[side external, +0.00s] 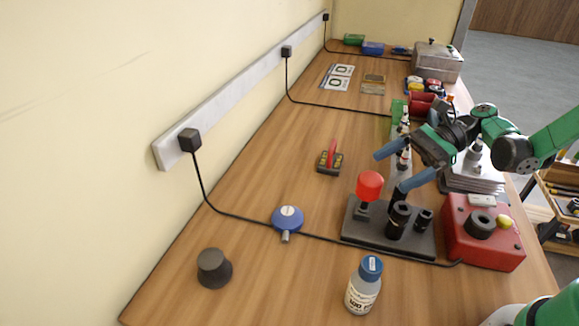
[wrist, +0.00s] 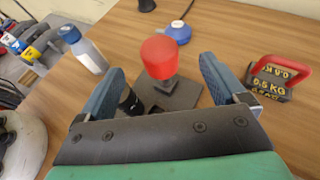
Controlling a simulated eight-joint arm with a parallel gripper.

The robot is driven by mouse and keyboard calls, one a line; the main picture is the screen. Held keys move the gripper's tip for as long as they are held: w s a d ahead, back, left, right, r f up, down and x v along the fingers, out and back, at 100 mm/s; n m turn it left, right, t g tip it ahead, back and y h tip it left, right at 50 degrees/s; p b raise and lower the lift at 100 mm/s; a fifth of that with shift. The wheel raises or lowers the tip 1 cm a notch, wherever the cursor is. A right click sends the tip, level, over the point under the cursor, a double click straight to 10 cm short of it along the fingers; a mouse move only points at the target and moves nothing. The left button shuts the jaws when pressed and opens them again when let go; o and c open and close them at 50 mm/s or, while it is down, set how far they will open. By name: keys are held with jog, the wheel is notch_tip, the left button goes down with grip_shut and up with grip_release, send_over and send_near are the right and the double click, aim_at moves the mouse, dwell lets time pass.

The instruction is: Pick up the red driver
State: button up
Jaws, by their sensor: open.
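The red driver (side external: 369,186) has a thick red cylindrical head on a dark lower part. It stands upright at the left end of a dark grey stand (side external: 350,231). In the wrist view the red driver (wrist: 160,58) shows between the two blue fingers, farther off than they are. My gripper (side external: 389,173) is open and empty, tilted, above and just right of the red head in the side view. I see no contact. The driver's lower end is hidden in the stand.
Black sockets (side external: 399,217) stand beside the driver. A red box (side external: 478,250) is to the right. A red-handled weight (side external: 329,160), a blue round device (side external: 288,217), a bottle (side external: 364,288) and a dark knob (side external: 213,267) stand around. A black cable crosses the table. Bare wood lies left.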

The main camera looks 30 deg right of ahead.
aim_at(370, 181)
jog(key=shift+x, duration=2.75)
grip_shut()
